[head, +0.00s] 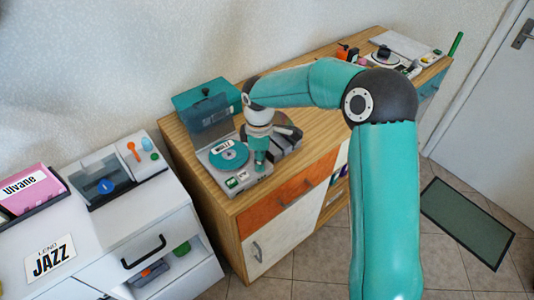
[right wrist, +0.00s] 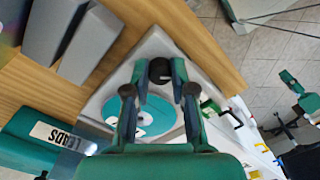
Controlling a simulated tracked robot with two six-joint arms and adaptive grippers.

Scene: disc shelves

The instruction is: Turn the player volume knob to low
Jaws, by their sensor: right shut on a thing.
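The grey player (head: 206,157) sits on the wooden cabinet, with a teal disc (head: 227,158) on it. My right gripper (head: 260,165) points down at the player's right front part and hides the knob in the head view. In the right wrist view, the dark round volume knob (right wrist: 159,67) is between the two fingertips, and the gripper is shut on it. The player's grey top (right wrist: 151,45) and the disc (right wrist: 155,118) show around and behind the fingers. The knob's setting mark cannot be read. My left gripper is not seen in the head view.
A teal box (head: 203,106) stands behind the player. Grey upright holders (head: 287,137) are close on its right. A white cabinet (head: 120,225) with a grey device and a pink case (head: 28,192) is at left. Bare wood (head: 325,125) lies to the right.

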